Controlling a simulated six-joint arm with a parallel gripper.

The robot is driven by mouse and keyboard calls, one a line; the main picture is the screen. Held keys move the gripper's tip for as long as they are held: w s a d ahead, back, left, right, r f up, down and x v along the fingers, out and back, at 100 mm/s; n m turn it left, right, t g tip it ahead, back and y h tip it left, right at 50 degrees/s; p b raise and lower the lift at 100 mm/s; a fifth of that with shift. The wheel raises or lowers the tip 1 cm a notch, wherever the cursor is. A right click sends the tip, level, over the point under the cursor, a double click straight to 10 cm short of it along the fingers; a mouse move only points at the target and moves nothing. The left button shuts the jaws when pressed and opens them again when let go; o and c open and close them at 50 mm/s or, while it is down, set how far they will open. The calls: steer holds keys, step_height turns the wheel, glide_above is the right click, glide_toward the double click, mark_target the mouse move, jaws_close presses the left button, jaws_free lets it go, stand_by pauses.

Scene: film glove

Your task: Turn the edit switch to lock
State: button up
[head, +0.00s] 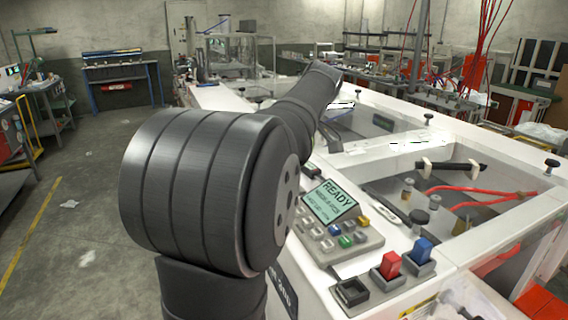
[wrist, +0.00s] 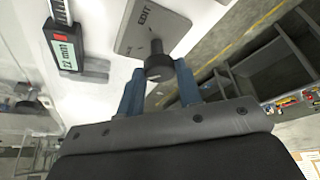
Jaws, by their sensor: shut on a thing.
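In the wrist view, the edit switch is a dark round knob (wrist: 157,66) on a grey plate (wrist: 147,27) marked EDIT. A smaller marking near the knob is too small to read. My gripper (wrist: 159,78) has two blue fingers, one on each side of the knob, and is shut on it. The knob's pointing direction is hard to make out. In the head view, my dark arm reaches away over the white machine, and the switch and my gripper are hidden.
A digital caliper (wrist: 68,46) lies left of the plate in the wrist view. In the head view, a keypad with a READY screen (head: 330,201), a red rocker switch (head: 389,264) and a blue one (head: 421,250) sit on the near machine edge. The left floor is open.

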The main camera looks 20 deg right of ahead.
steer(key=shift+n, duration=0.4)
steer(key=o, duration=1)
steer(key=v, duration=1.2)
steer(key=shift+d, duration=0.15)
steer(key=shift+w+f, duration=0.1)
steer(key=x, duration=1.2)
